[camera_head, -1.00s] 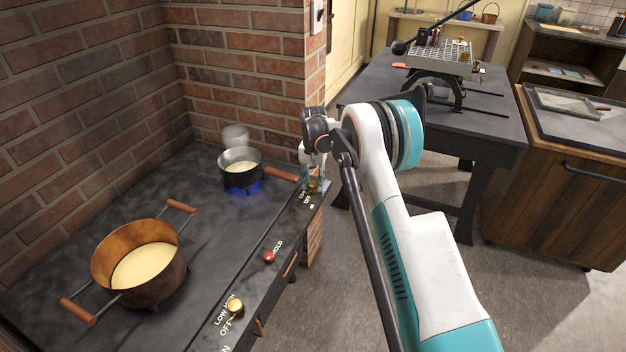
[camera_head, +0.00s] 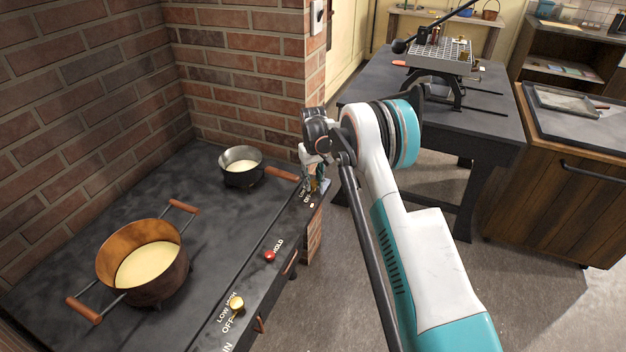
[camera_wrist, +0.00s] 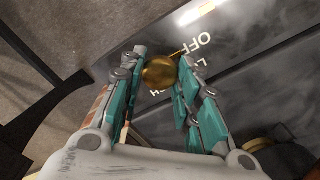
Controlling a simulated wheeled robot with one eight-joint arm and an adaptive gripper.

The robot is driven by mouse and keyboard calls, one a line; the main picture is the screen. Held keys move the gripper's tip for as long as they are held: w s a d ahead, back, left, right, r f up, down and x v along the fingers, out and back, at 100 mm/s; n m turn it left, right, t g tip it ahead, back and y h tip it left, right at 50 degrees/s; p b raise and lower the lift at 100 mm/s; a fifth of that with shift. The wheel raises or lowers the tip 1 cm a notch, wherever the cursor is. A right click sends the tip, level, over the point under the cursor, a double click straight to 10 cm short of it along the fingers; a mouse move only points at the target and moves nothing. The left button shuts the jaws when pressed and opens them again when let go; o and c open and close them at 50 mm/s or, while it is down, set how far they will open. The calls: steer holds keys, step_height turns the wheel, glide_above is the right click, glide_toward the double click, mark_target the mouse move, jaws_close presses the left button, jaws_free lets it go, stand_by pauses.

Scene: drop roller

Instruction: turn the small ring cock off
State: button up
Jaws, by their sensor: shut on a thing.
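The small ring cock is a brass knob (camera_wrist: 160,70) on the dark hob front, held between the teal and grey fingers in the wrist view. My gripper (camera_wrist: 163,62) is shut on it. The lettering "OFF" (camera_wrist: 200,40) shows beside the knob, with a thin brass pointer towards it. In the head view my gripper (camera_head: 317,184) is at the far right end of the hob's front strip and mostly hides this knob. The small pan (camera_head: 241,167) with pale contents stands on its ring, and no flame shows beneath it.
A large copper pot (camera_head: 143,262) stands at the near left of the hob. A brick wall (camera_head: 245,80) stands behind. A dark table (camera_head: 440,118) stands to the right.

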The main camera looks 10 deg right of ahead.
mark_target(313, 182)
stand_by(0.4)
steer(key=o, duration=1.1)
step_height(313, 182, up, 12)
